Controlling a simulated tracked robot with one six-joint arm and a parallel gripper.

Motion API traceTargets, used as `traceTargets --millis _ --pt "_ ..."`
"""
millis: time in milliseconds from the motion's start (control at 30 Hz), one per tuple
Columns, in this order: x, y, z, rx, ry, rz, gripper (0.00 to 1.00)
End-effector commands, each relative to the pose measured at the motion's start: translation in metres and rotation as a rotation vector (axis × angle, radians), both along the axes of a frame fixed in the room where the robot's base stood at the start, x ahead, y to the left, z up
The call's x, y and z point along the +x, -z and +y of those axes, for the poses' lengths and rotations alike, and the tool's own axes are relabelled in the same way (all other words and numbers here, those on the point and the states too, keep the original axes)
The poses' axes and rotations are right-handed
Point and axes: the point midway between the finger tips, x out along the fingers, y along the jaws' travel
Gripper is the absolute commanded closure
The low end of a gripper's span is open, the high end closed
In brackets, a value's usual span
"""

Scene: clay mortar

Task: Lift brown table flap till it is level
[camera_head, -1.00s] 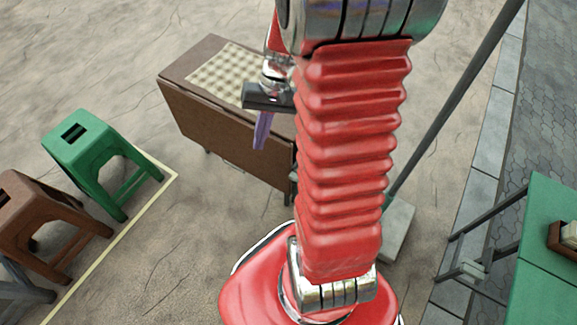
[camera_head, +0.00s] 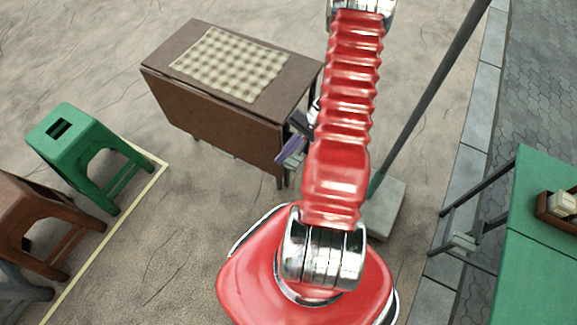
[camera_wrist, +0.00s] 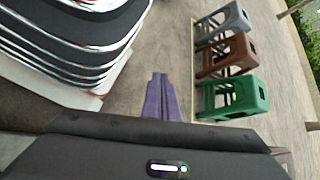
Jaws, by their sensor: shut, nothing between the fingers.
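The brown table (camera_head: 187,43) stands at the upper middle of the head view with a checked cloth on its top. Its brown flap (camera_head: 215,124) hangs down along the near long side, roughly vertical. My gripper (camera_head: 291,149) is in front of the flap's right end, low and near its lower right corner. Its purple fingers also show in the wrist view (camera_wrist: 161,100), shut and empty. I cannot tell whether they touch the flap. The flap is not clearly seen in the wrist view.
A green stool (camera_head: 85,150) and a brown stool (camera_head: 40,225) stand at the left beside a pale ground line. A grey pole on a pale base (camera_head: 388,207) stands to the right of my arm. A green table (camera_head: 545,255) is at the far right. Ground before the flap is clear.

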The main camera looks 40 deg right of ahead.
Motion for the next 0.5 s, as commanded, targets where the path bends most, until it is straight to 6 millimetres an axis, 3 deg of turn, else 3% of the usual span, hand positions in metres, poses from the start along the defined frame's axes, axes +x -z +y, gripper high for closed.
traceTargets --millis 200,500 --pt "-0.017 0.049 -0.003 0.115 0.127 -0.005 1.00" --pt "-0.021 0.108 -0.007 0.238 0.299 -0.105 1.00"
